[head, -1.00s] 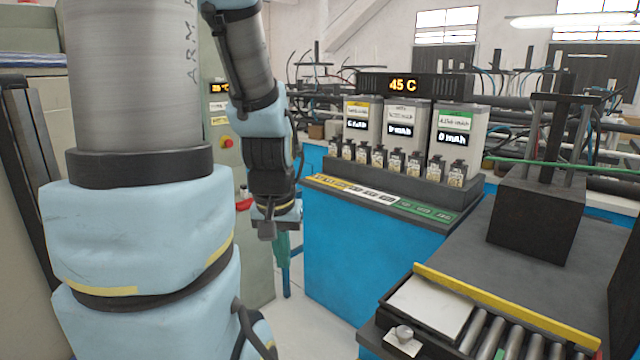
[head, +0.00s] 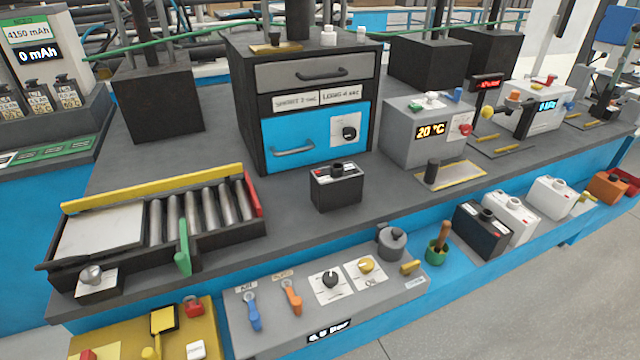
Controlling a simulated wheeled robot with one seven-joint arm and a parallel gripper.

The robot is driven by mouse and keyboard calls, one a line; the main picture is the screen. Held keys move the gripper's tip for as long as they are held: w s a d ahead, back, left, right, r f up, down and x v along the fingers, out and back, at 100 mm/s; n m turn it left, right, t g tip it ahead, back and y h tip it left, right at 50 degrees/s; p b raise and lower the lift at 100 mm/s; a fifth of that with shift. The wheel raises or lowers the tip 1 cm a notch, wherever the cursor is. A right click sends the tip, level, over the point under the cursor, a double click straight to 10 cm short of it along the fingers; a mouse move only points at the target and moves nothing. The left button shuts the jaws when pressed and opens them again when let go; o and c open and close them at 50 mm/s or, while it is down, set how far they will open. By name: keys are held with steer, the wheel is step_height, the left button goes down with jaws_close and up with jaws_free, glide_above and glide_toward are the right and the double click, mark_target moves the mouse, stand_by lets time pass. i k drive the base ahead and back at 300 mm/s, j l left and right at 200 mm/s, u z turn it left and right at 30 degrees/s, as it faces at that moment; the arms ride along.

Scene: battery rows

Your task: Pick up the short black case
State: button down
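A small black case (head: 336,190) with a dark cap and a pale label on top stands upright on the grey bench top, in front of the blue-fronted drawer cabinet. Another black case (head: 480,232) with a cap stands lower down on the blue front ledge, beside white cases of similar shape. I cannot tell for certain which of the two is the short one. Both look free, with nothing gripping them. My gripper is not in view.
The cabinet (head: 318,75) stands behind the bench case. A roller tray (head: 155,258) with a green lever lies to the left, and a grey 20 °C box (head: 405,150) to the right. A grey control panel (head: 300,323) and white cases (head: 510,218) sit in front, lower down.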

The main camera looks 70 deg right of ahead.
mark_target(335, 194)
steer(key=k+l, duration=0.25)
steer(key=l, duration=0.25)
steer(key=k+l, duration=0.3)
steer(key=l, duration=0.15)
steer(key=k+l, duration=0.25)
steer(key=l, duration=0.25)
steer(key=k+l+u, duration=0.1)
steer(key=k+l, duration=0.15)
steer(key=l, duration=0.25)
steer(key=k+l, duration=0.3)
steer(key=l, duration=0.15)
steer(key=k+l, duration=0.25)
steer(key=l, duration=0.2)
